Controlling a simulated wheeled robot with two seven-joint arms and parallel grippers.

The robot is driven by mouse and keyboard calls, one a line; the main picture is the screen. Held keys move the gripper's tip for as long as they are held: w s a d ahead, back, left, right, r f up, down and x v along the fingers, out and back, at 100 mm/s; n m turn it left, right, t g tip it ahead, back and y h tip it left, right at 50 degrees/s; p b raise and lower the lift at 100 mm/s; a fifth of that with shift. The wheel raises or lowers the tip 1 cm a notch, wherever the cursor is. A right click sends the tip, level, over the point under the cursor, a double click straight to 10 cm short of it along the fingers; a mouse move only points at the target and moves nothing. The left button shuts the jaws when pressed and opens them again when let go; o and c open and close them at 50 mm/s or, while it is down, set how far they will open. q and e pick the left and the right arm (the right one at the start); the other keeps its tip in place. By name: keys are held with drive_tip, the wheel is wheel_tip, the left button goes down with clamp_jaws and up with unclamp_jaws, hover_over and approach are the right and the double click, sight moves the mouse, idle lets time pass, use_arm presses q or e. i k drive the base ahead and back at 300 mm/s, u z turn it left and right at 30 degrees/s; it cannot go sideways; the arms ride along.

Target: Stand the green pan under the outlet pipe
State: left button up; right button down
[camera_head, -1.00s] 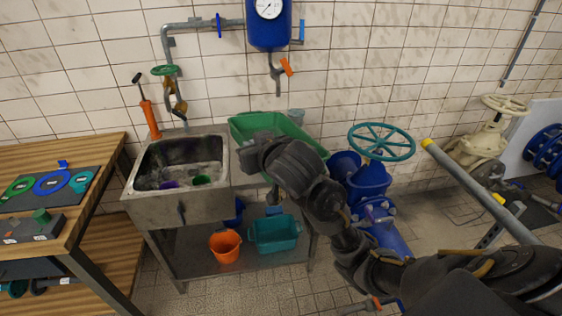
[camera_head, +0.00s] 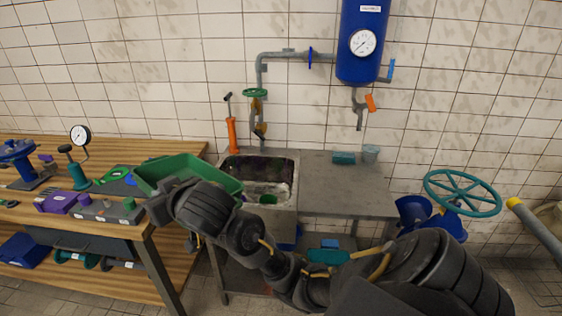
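The green pan (camera_head: 187,172) is a shallow rectangular tray, held up level or nearly so at the left of the sink, overlapping the bench's right end in the picture. My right gripper (camera_head: 160,204) is at its near side and appears shut on its rim; my wrist hides the fingertips and part of the pan. A grey outlet pipe (camera_head: 359,118) with an orange lever hangs below the blue tank (camera_head: 361,42), over the right part of the steel counter. Another pipe with a green valve wheel (camera_head: 255,93) comes down behind the sink. My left gripper is out of view.
The steel counter (camera_head: 345,190) is bare under the outlet except for a teal block (camera_head: 344,158) and a grey cup (camera_head: 371,153) at the back. The sink (camera_head: 287,168) lies left of it. A teal handwheel (camera_head: 462,193) stands at the right, and a tool-covered wooden bench (camera_head: 185,152) at the left.

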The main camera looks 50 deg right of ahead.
sight(349, 185)
drive_tip(key=u, duration=0.65)
drive_tip(key=i, duration=1.3)
drive_tip(key=z, duration=2.55)
drive_tip(key=i, duration=1)
drive_tip(key=u, duration=0.05)
